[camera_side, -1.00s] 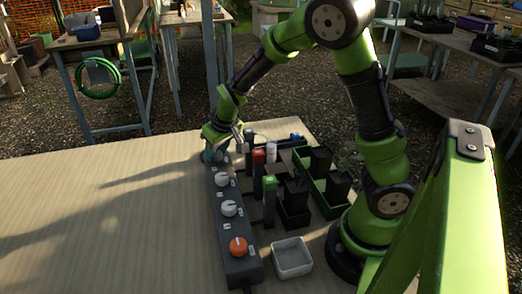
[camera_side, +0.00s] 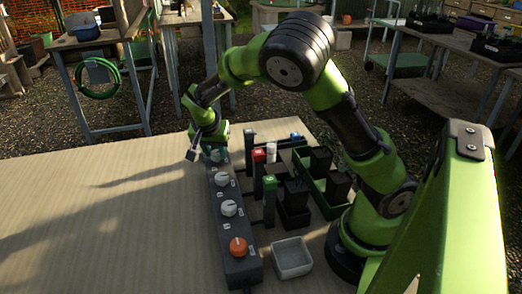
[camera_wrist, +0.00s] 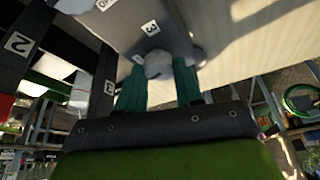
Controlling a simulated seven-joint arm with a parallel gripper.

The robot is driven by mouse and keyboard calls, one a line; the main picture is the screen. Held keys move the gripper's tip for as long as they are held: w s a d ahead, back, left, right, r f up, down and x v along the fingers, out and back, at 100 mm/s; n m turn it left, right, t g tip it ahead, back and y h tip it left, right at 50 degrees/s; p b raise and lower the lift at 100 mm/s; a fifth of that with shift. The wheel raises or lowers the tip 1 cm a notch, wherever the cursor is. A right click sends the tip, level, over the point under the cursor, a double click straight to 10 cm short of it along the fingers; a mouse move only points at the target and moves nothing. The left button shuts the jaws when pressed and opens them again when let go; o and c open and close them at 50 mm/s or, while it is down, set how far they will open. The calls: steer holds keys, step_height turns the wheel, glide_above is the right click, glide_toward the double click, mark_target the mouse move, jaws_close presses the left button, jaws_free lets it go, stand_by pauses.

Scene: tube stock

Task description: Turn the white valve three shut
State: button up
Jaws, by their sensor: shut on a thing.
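The valve panel (camera_side: 235,228) is a long dark box with a row of knobs. The white valve three (camera_wrist: 158,65) is a round pale knob beside a label "3" (camera_wrist: 151,28) in the wrist view. My gripper (camera_side: 214,152) is at the far end of the panel in the side view. Its two teal fingers are shut on the white knob, one on each side. The fingers and wrist mostly hide this knob in the side view, so its pointer direction is unclear.
Two more white knobs (camera_side: 222,180) (camera_side: 228,208) and an orange knob (camera_side: 238,247) sit nearer on the panel. Red-topped (camera_side: 259,156) and green-topped (camera_side: 270,183) uprights stand close to its right. A grey tray (camera_side: 291,258) lies at the near right. The table's left (camera_side: 90,225) is clear.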

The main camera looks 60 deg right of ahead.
steer(key=shift+a+m+g, duration=0.1)
steer(key=shift+m+g, duration=0.3)
steer(key=shift+m, duration=0.8)
steer(key=o, duration=1)
steer(key=shift+o, duration=0.2)
steer(key=v, duration=1.7)
steer(key=shift+w, duration=0.15)
steer(key=shift+a+f, duration=0.1)
